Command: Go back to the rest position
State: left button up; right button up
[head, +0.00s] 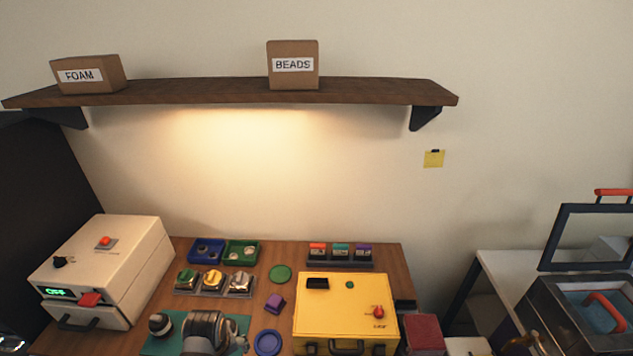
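A small dark, shiny metal part at the bottom left corner (10,345) looks like a piece of my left gripper; most of it is cut off. A dark bronze-looking shape at the bottom right (525,343) may be part of my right gripper; its fingers cannot be made out. Neither is seen holding anything. On the wooden bench (392,262), a grey ribbed cylindrical assembly (205,330) sits on a green mat (160,343), cut off by the lower edge. A small dark round part (160,324) lies left of it.
A white machine (105,265) stands left, a yellow case (347,308) right of centre. Between them are blue (207,241) and green (255,243) trays, several knob-like parts and a purple block (275,303). A shelf (215,91) hangs above. An open-lidded box (570,315) stands far right.

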pick_arm(q)
jog(key=s+a+r+m+t, duration=0.2)
jog(key=s+r+m, duration=0.55)
jog(key=s, duration=0.25)
notch_tip(320, 180, down, 33)
jog(key=s+a+g+b, duration=0.1)
jog(key=s+a+b, duration=0.1)
jog(key=b, duration=0.5)
pick_arm(e)
notch_tip(320, 180, down, 13)
jog(key=b, duration=0.6)
jog(key=shift+f, duration=0.15)
pick_arm(q)
jog(key=s+a+f+g, duration=0.1)
jog(key=s+f, duration=1.8)
jog(key=f, duration=0.4)
jog(key=shift+a+g, duration=0.3)
jog(key=shift+a, duration=0.05)
pick_arm(e)
jog(key=shift+o, duration=0.5)
jog(key=shift+a, duration=0.1)
